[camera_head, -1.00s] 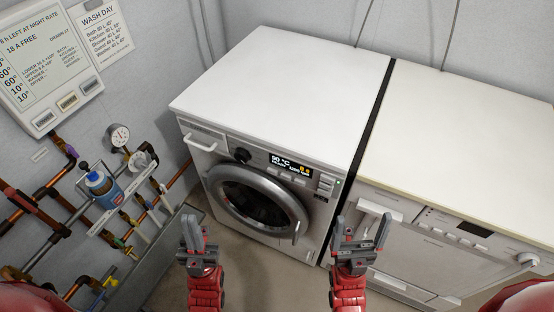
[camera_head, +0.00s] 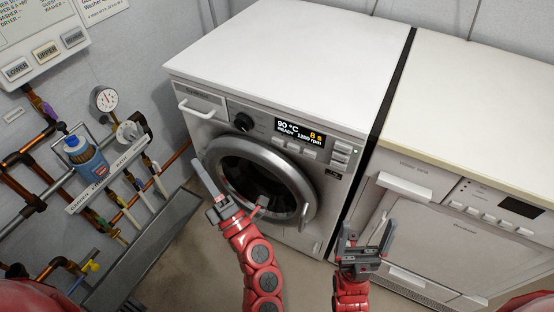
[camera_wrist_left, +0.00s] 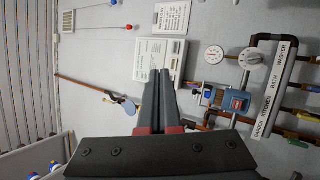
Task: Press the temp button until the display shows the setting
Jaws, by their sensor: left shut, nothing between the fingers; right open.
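The white washing machine (camera_head: 215,129) has a lit display (camera_head: 299,134) reading 90 °C, READY, 1200 rpm and a yellow figure that looks like 8 s. Several small buttons (camera_head: 293,147) sit below the display, with a column of buttons (camera_head: 341,155) to its right. Their labels are too small to read, so I cannot tell which is temp. My left gripper (camera_head: 198,166) is shut and empty, in front of the round door's left side, below and left of the display. In the left wrist view its closed fingers (camera_wrist_left: 160,76) point at the wall. My right gripper (camera_head: 366,229) is open and empty near the second machine.
A second white machine (camera_head: 440,210) stands at the right. Pipes, a gauge (camera_head: 106,98) and a blue bottle (camera_head: 86,155) are on the left wall, above a grey trough (camera_head: 150,245). A wall board (camera_head: 35,40) carries several buttons. Floor is free before the washer.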

